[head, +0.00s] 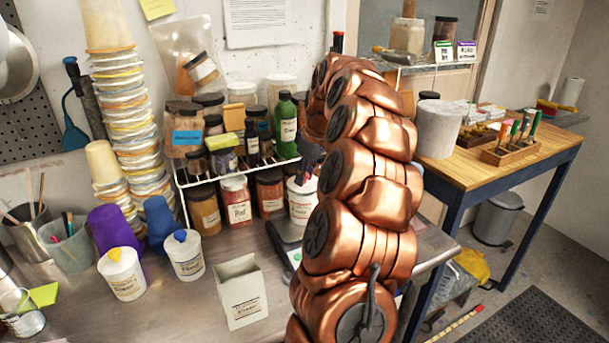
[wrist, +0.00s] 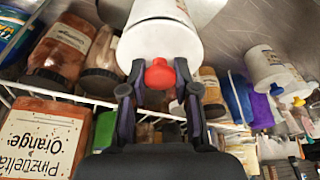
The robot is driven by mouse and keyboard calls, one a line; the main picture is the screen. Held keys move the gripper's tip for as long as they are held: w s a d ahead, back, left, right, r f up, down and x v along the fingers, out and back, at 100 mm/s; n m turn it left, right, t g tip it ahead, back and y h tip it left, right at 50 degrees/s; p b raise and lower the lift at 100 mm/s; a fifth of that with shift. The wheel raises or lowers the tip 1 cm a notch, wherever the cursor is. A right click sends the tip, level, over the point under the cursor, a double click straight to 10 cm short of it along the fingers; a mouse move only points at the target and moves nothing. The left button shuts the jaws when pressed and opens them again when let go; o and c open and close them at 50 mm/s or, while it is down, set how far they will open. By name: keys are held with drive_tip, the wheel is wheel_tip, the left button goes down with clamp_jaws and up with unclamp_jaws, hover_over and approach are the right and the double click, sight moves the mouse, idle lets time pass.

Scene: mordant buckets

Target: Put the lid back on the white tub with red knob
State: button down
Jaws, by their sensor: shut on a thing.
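The white tub with a dark-printed label (head: 302,205) stands on the scale, partly behind my copper arm. It also shows in the wrist view (wrist: 160,14), where the picture is turned over. My gripper (wrist: 160,88) is shut on the red knob (wrist: 160,74) of the lid, with one dark finger on each side. The lid is at the tub's top end; I cannot tell whether it is fully seated.
A scale (head: 288,228) is under the tub. A wire shelf (head: 185,184) with several jars stands close behind. White tubs with yellow (head: 122,278) and blue (head: 186,258) knobs stand left. An open white box (head: 242,297) stands in front. Purple (head: 112,228) and blue cups are behind those tubs.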

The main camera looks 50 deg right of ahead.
idle(0.4)
drive_tip(key=c, duration=0.8)
unclamp_jaws()
drive_tip(key=shift+o, duration=0.4)
drive_tip(key=o, duration=0.4)
drive_tip(key=shift+r, duration=0.15)
drive_tip(key=shift+r+p, duration=1.15)
drive_tip(key=shift+r, duration=2.2)
clamp_jaws()
